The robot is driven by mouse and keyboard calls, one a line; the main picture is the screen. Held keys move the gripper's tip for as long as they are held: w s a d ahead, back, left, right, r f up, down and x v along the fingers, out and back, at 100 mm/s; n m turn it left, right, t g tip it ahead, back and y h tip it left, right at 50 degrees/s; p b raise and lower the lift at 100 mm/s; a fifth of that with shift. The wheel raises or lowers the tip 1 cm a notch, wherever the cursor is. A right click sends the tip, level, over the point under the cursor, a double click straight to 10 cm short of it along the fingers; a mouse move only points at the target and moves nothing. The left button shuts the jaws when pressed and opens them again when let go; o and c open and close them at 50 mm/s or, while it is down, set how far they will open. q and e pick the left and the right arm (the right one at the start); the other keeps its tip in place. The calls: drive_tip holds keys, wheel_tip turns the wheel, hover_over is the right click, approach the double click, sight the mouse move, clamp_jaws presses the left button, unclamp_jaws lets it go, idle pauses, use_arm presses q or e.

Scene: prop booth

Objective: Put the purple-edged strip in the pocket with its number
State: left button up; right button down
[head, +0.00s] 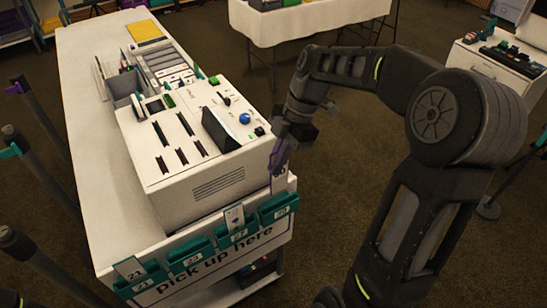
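A white strip with a purple edge (279,157) hangs upright from my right gripper (287,140) at the front right corner of the counter. Its number is too small to read surely. The gripper looks shut on its upper part; the fingertips are partly hidden. The strip's lower end is just above or behind the pocket marked 30 (280,209); I cannot tell whether it touches. Teal pockets marked 21 (138,287), 23 (191,261) and 27 (237,238) line the counter front. Pockets 21 and 27 have white strips standing in them. My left gripper is out of view.
A white machine (200,165) with slots, a black screen and a blue knob stands on the counter (90,130), left of my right gripper. Posts stand along the left side. A white-covered table (310,20) and a drawer cabinet (495,65) are behind.

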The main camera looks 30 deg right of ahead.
drive_tip(key=shift+w+f, duration=0.1)
drive_tip(key=shift+f, duration=0.05)
drive_tip(key=b, duration=0.3)
hover_over(278, 191)
drive_tip(key=shift+w+a+f, duration=0.15)
drive_tip(key=shift+f, duration=2.15)
drive_tip(key=shift+d, duration=0.2)
drive_tip(key=shift+f+b, duration=0.35)
drive_tip(key=shift+b, duration=0.1)
drive_tip(key=shift+f+b, duration=2.5)
drive_tip(key=shift+f, duration=0.45)
drive_tip(key=shift+f, duration=0.1)
